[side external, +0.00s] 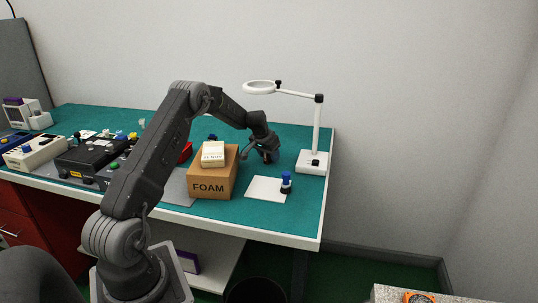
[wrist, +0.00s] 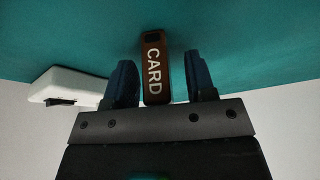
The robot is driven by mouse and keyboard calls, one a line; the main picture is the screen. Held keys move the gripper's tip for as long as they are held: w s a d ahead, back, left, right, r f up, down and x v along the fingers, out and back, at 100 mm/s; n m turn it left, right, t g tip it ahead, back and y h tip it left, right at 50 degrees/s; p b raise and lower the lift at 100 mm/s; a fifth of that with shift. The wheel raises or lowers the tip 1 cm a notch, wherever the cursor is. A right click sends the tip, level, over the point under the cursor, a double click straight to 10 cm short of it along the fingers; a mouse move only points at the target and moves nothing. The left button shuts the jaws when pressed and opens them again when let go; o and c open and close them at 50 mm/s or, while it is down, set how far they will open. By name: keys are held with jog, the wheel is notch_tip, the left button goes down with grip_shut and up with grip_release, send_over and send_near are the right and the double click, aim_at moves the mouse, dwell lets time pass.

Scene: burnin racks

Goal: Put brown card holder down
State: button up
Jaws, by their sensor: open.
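The brown card holder (wrist: 153,72), marked CARD, rests on the teal mat in the wrist view. It lies between the two dark fingers of my gripper (wrist: 160,82), with a visible gap on each side. My gripper is open. In the side external view, my gripper (side external: 268,156) is low over the back right of the table, behind the FOAM box. The card holder cannot be made out in that view.
The cardboard FOAM box (side external: 213,177) carries a small cream box (side external: 213,155). A white magnifier lamp (side external: 312,162) stands to the right of my gripper. A white pad (side external: 262,190) with a blue-capped bottle (side external: 286,183) lies in front. Electronics (side external: 85,158) crowd the left.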

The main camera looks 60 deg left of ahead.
jog(key=shift+r, duration=0.1)
jog(key=shift+r, duration=0.3)
jog(key=r, duration=0.2)
jog(key=s+r, duration=0.1)
jog(key=r, duration=0.1)
jog(key=shift+a, duration=0.3)
jog(key=s+a+r, duration=0.4)
jog(key=s+r, duration=0.2)
jog(key=s, duration=0.3)
jog(key=s+d+r+m, duration=0.1)
jog(key=d+r, duration=0.3)
jog(key=d, duration=0.5)
jog(key=s+d+r+m, duration=0.1)
jog(key=d+r, duration=0.4)
jog(key=d, duration=0.4)
jog(key=s+d+r, duration=0.1)
jog(key=d+r, duration=0.3)
jog(key=d, duration=0.5)
jog(key=s+d+f+m+t+h, duration=0.1)
jog(key=s+d+m, duration=0.1)
jog(key=s+d, duration=1.5)
jog(key=shift+s+f+h, duration=0.2)
jog(key=shift+s+h, duration=0.2)
jog(key=shift+s, duration=0.3)
